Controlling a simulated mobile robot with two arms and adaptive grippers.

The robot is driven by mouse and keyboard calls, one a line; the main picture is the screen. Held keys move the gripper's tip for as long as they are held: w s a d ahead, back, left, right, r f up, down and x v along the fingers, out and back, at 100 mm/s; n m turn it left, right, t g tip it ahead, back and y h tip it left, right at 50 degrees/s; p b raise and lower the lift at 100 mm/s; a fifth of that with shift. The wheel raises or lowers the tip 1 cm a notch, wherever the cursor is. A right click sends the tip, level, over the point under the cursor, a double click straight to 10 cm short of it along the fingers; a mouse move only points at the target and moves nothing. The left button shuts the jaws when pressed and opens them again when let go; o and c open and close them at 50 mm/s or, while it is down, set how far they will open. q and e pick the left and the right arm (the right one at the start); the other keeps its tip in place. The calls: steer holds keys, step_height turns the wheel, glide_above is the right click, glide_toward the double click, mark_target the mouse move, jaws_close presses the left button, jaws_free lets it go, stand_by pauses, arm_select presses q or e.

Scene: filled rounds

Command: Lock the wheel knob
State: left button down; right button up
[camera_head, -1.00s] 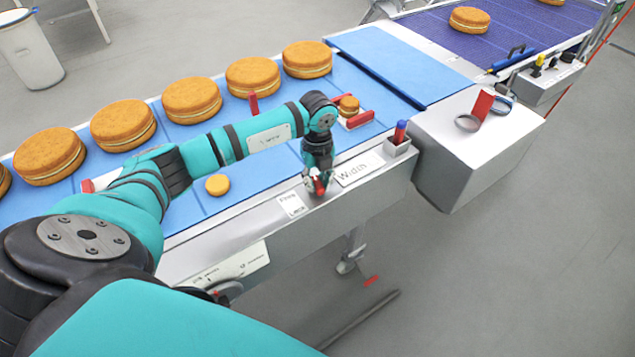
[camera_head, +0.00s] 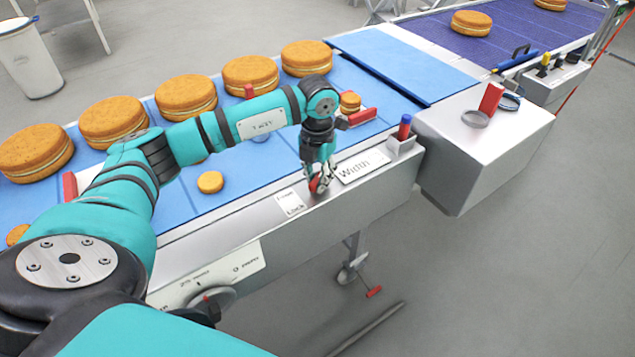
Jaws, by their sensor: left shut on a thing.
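A red knob (camera_head: 315,186) sits on the metal side rail of the conveyor, mostly hidden by my fingers. A white label (camera_head: 290,203) that seems to read "Free" and "Lock" lies just left of it, and a "Width" label (camera_head: 362,166) lies to its right. My left gripper (camera_head: 319,184) points down from above and is shut on the red knob. How far the knob is turned cannot be told. My right gripper is not in view.
Large round cakes (camera_head: 187,97) stand in a row on the blue belt (camera_head: 245,172). A small cake (camera_head: 210,182) lies nearer. A holder with red and blue pens (camera_head: 403,140) stands to the right. A caster with a red pedal (camera_head: 374,291) is below.

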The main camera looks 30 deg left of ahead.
mark_target(318, 179)
arm_select(q)
steer(key=m+b, duration=0.1)
steer(key=m, duration=0.2)
steer(key=shift+b, duration=0.4)
steer(key=shift+m+b, duration=0.45)
steer(key=shift+m, duration=0.45)
steer(key=shift+m, duration=0.3)
steer(key=c, duration=1.2)
jaws_free()
steer(key=shift+r, duration=0.15)
step_height(318, 179, up, 12)
